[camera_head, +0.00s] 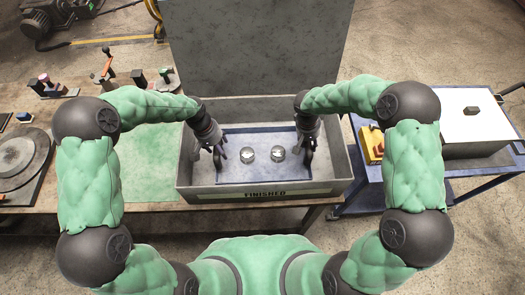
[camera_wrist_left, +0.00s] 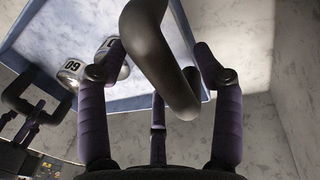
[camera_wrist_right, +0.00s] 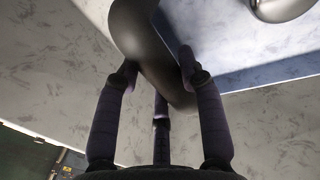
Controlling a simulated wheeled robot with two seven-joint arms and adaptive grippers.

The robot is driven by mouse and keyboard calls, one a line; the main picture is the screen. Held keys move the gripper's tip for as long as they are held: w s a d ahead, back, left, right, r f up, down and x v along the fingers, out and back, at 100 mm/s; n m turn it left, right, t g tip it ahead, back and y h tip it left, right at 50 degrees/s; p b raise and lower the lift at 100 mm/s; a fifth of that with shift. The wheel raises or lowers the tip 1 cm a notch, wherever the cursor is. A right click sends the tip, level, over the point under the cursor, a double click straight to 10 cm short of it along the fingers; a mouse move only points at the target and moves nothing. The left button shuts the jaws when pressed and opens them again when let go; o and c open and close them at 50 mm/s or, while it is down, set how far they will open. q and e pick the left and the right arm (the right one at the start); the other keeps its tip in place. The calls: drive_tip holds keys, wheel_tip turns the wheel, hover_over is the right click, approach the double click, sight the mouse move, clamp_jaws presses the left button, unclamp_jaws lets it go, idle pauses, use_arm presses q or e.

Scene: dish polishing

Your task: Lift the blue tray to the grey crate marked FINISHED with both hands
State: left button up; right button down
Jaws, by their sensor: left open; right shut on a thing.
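The blue tray (camera_head: 262,173) is inside the grey crate (camera_head: 338,168), whose front label reads FINISHED (camera_head: 265,194). Two round metal pieces (camera_head: 248,154) (camera_head: 278,153) sit on the tray. The tray has a dark handle at each end. My left gripper (camera_head: 221,150) is open at the left handle (camera_wrist_left: 155,50), with its fingers spread on either side. My right gripper (camera_head: 305,143) is shut on the right handle (camera_wrist_right: 135,30) at the tray's right end. Whether the tray's underside touches the crate floor is hidden.
The crate's walls rise close around both grippers. A green mat (camera_head: 148,165) lies left of the crate on the table. A round grey plate (camera_head: 20,155) is farther left. A blue cart (camera_head: 365,195) with a yellow item (camera_head: 371,143) and a white-topped box (camera_head: 480,115) stands right.

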use_arm(q)
wheel_tip(320, 180, up, 12)
drive_tip(key=a, duration=0.2)
drive_tip(key=shift+w+a, duration=0.2)
drive_tip(key=shift+w, duration=0.05)
use_arm(e)
drive_tip(key=shift+w+r, duration=0.1)
drive_tip(key=shift+r, duration=0.05)
drive_tip(key=c, duration=0.7)
unclamp_jaws()
use_arm(q)
drive_tip(key=shift+s, duration=0.1)
use_arm(e)
wheel_tip(320, 180, up, 12)
drive_tip(key=a, duration=0.2)
drive_tip(key=shift+a+f, duration=0.2)
drive_tip(key=shift+a, duration=0.05)
